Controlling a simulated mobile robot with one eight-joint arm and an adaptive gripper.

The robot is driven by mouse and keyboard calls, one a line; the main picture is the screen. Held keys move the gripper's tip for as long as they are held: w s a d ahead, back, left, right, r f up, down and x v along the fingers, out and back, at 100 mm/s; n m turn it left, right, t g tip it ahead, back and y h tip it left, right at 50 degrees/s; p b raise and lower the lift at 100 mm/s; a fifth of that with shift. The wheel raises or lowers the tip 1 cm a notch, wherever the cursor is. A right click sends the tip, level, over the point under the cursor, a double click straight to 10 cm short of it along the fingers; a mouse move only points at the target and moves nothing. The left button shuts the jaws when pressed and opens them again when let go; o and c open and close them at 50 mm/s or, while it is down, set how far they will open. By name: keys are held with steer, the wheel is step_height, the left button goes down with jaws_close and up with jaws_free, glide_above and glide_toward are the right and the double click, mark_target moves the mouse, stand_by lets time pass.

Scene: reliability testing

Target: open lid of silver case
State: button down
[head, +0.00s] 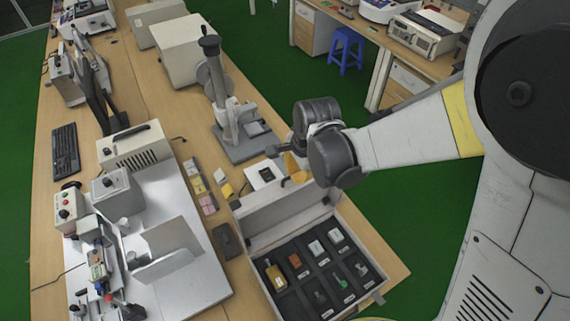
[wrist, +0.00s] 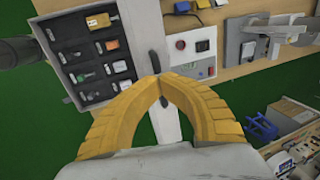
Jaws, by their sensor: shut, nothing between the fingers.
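The silver case (head: 375,296) stands at the near right end of the wooden bench. Its lid (head: 275,218) is raised roughly upright along the far side, so the dark compartments inside show. The wrist view shows the case (wrist: 52,62) at upper left and the lid edge-on, with its dark handle (wrist: 155,62) just beyond my fingertips. My gripper (wrist: 160,88) has yellow fingers that meet at the tips with nothing between them. In the head view my gripper (head: 293,165) is partly hidden behind my wrist, just above and behind the lid. Contact with the lid cannot be told.
Small labelled parts (head: 315,248) lie in the case compartments. A microscope-like stand (head: 230,120) stands behind the case. Coloured blocks (head: 205,195) and a dark block (head: 227,241) lie to its left, near a metal plate with equipment (head: 195,270). Green floor is open at right.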

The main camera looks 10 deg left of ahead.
mark_target(299, 188)
steer(key=s+d, duration=0.1)
steer(key=s+d+t+b, duration=0.1)
steer(key=s, duration=0.1)
steer(key=shift+d+f+y, duration=0.1)
steer(key=shift+d+y, duration=0.1)
steer(key=shift+y, duration=0.2)
steer(key=c, duration=1.5)
jaws_free()
steer(key=shift+c, duration=0.2)
steer(key=shift+a, duration=0.1)
steer(key=v, duration=1.2)
